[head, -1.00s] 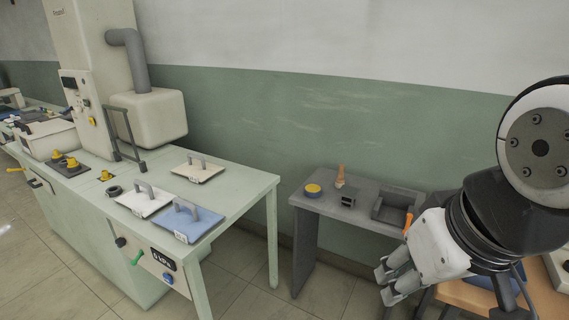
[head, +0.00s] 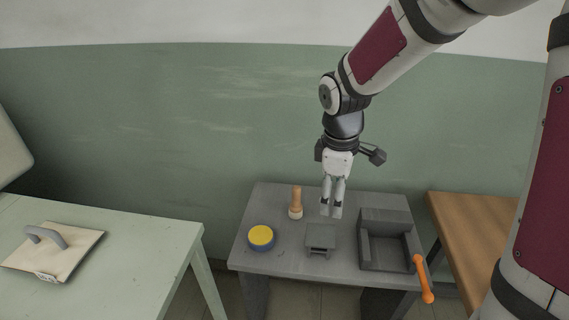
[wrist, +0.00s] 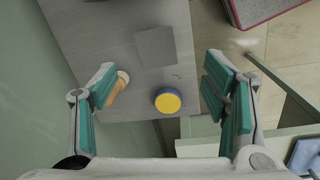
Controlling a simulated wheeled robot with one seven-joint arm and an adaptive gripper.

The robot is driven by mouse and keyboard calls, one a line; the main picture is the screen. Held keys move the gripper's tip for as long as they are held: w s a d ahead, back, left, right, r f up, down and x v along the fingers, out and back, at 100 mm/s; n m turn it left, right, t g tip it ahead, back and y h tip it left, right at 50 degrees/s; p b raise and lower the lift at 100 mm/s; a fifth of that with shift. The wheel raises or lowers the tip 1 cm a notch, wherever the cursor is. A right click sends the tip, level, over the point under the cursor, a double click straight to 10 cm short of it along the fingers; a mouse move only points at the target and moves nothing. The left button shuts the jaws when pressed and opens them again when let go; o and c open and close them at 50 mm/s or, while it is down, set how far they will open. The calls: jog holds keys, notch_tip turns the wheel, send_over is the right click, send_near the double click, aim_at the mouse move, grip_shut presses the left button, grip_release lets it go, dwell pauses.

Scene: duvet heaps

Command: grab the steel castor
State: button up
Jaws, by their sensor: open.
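The steel castor appears to be the small grey piece with a flat square top (head: 320,238) on the grey table (head: 285,262). In the wrist view its flat top (wrist: 156,47) lies between and a little beyond my fingers, on bare table. My gripper (head: 331,212) points down above the table, just behind the castor in the head view. It is open and empty, and its fingers (wrist: 160,78) are wide apart in the wrist view. The castor's underside is mostly hidden.
A blue and yellow tin (head: 261,236) stands left of the castor. A wooden-handled tool (head: 296,203) stands behind. A grey open tray (head: 365,245) is on the right, with an orange handle (head: 424,279) near its corner. A pale green bench (head: 150,245) stands left, a wooden table (head: 465,230) right.

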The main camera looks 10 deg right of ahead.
jog(key=n, duration=0.2)
send_over(320, 235)
notch_tip(320, 235, down, 6)
jog(key=shift+n+g+y, duration=0.3)
jog(key=shift+g+y, duration=0.1)
jog(key=shift+y, duration=0.1)
notch_tip(320, 235, down, 14)
jog(key=shift+f+b, duration=0.2)
jog(key=shift+b, duration=0.6)
jog(key=c, duration=1.1)
